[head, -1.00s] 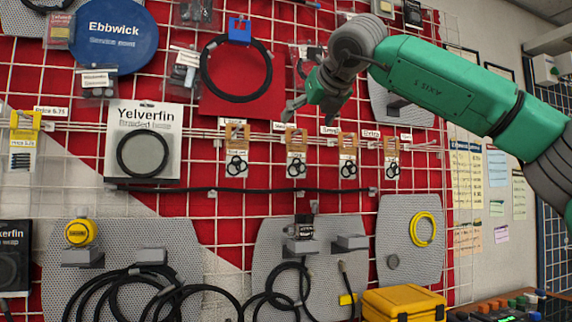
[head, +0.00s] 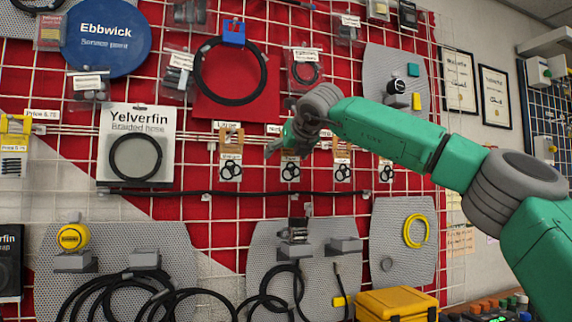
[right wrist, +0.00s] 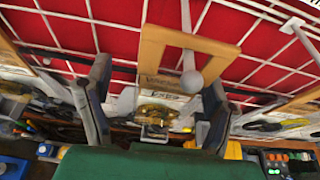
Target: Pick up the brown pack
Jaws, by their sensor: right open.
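Several small packs with brown header cards and black rings hang in a row on the red grid wall: one at left (head: 230,154), one beside my gripper (head: 290,170), and others to the right (head: 342,168), (head: 386,170). My right gripper (head: 279,145) is in front of the row, partly covering the top of the second pack. In the right wrist view, my open right gripper (right wrist: 158,80) has a brown-topped pack (right wrist: 152,55) on its hook ahead, between and beyond the fingers. Contact cannot be told. My left gripper is not in view.
A Yelverfin hose pack (head: 138,146) hangs to the left, and a ringed black hose on a red card (head: 235,105) above. A black rod (head: 225,192) runs below the row. A yellow case (head: 397,304) stands at lower right.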

